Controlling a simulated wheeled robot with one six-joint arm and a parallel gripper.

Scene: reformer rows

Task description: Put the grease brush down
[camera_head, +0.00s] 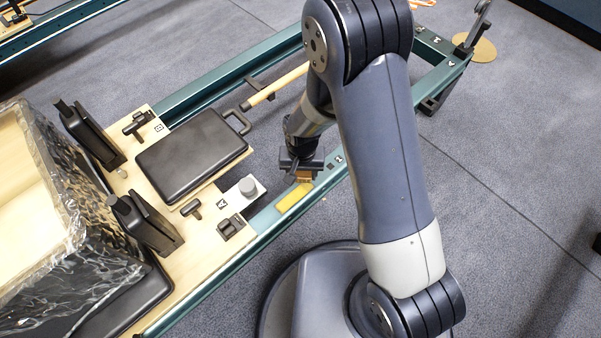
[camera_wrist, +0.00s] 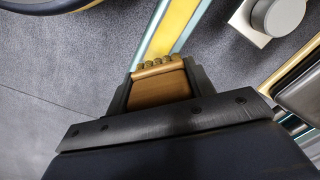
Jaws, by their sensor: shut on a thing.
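My gripper (camera_head: 303,167) hangs over the near teal rail of the reformer frame. In the wrist view its two dark fingers are closed on the sides of the grease brush (camera_wrist: 160,88), a tan wooden block with a row of rounded tufts at its far edge. In the head view only a small brown part of the brush (camera_head: 304,179) shows below the fingers. A yellow strip (camera_head: 293,198) lies along the rail just below the brush; it also shows in the wrist view (camera_wrist: 172,30). I cannot tell whether the brush touches the rail.
A wooden platform with a black pad (camera_head: 192,153), black upright blocks and a grey knob (camera_head: 248,187) stands left of my gripper. A plastic-wrapped box (camera_head: 75,220) is at the far left. A wooden bar (camera_head: 280,86) lies behind. Grey floor is clear at right.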

